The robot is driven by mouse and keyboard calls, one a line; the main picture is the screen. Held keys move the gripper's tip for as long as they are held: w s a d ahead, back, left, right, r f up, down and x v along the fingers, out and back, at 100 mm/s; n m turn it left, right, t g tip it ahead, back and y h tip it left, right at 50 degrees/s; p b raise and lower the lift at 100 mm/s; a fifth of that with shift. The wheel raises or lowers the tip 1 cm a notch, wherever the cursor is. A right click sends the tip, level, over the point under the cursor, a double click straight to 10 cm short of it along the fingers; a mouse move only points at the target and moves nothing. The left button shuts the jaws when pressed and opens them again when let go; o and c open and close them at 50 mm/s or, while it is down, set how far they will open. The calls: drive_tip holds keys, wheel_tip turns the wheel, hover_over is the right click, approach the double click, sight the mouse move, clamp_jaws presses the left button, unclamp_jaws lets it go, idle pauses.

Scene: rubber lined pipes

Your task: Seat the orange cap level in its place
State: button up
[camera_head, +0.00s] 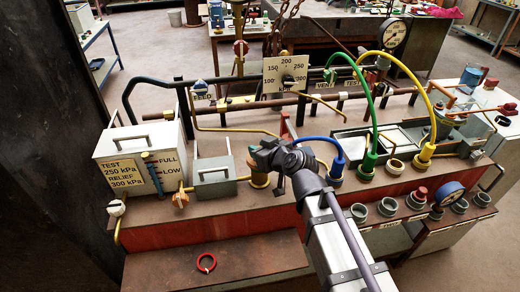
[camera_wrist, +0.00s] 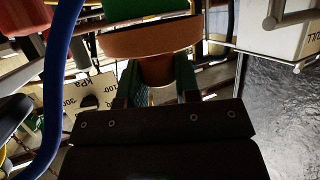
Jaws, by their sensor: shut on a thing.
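My gripper (camera_wrist: 160,92) is shut on the orange cap (camera_wrist: 152,42). In the wrist view the cap shows as a wide orange-brown disc with a narrower stem (camera_wrist: 158,72) between the two fingers. A green part (camera_wrist: 150,8) lies just beyond the disc; I cannot tell whether they touch. A brass-coloured cylinder (camera_head: 260,181) stands just below the gripper. I cannot tell which fitting is the cap's place, or whether the cap is level.
Blue (camera_head: 331,146), green (camera_head: 371,115) and yellow (camera_head: 430,95) hoses arch at the right. A white tank box (camera_head: 128,150) and a grey lidded box (camera_head: 213,180) stand left. Several grey sockets line the front right. A red ring (camera_head: 206,262) lies on the clear lower shelf.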

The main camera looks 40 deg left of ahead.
drive_tip(key=shift+f+b, duration=0.4)
drive_tip(key=shift+f, duration=0.1)
drive_tip(key=o, duration=1.1)
drive_tip(key=shift+c, duration=0.2)
drive_tip(key=p+v, duration=0.4)
drive_tip(key=v, duration=0.6)
drive_tip(key=shift+d+r, duration=0.15)
drive_tip(key=shift+d, duration=0.2)
drive_tip(key=shift+s, duration=0.1)
